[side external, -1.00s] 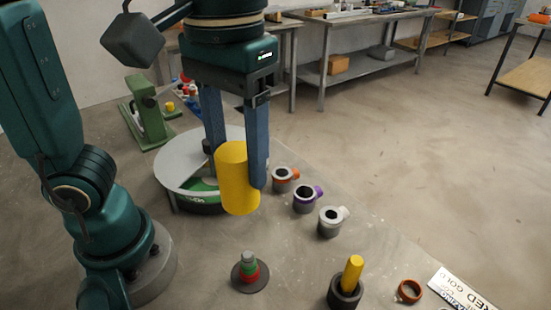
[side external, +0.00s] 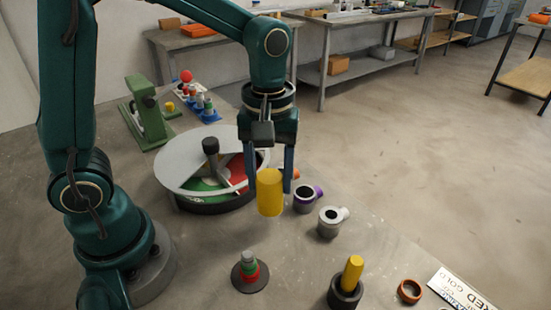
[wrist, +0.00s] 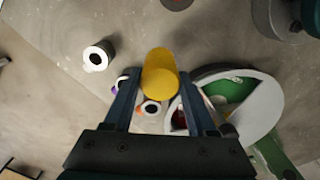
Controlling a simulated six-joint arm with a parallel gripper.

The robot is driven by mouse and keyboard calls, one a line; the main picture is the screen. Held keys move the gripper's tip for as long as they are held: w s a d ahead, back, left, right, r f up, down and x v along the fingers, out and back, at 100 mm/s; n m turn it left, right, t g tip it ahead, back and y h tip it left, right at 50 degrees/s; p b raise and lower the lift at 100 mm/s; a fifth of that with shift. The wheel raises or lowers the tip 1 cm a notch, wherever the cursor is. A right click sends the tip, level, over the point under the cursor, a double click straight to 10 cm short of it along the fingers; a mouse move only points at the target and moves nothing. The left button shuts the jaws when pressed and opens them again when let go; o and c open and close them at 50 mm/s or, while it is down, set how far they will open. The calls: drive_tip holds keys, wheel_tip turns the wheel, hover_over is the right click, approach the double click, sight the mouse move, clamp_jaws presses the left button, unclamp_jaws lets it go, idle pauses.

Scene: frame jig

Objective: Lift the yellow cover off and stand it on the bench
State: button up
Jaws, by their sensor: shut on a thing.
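The yellow cover (side external: 270,193) is a plain upright cylinder in the side view. My gripper (side external: 272,187) points down with its two blue fingers on either side of the cover and is shut on it. In the wrist view the cover (wrist: 160,75) sits between the fingertips of my gripper (wrist: 162,92). The cover looks to be above the bench (side external: 330,265), but its exact height cannot be told. It partly hides the orange-handled ring behind it.
A round green and red tray with a grey lid (side external: 185,160) is left of the cover. A purple-tabbed ring (side external: 304,203) and a grey ring (side external: 329,228) stand to its right. A ringed peg (side external: 249,268) and a yellow rod in a dark cup (side external: 350,280) stand in front.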

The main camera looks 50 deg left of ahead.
drive_tip(key=shift+f, duration=2.25)
drive_tip(key=shift+f, duration=0.25)
drive_tip(key=shift+f, duration=0.25)
drive_tip(key=o, duration=1.5)
drive_tip(key=shift+o, duration=0.2)
drive_tip(key=shift+r, duration=0.2)
drive_tip(key=shift+r, duration=0.6)
drive_tip(key=shift+r, duration=3.5)
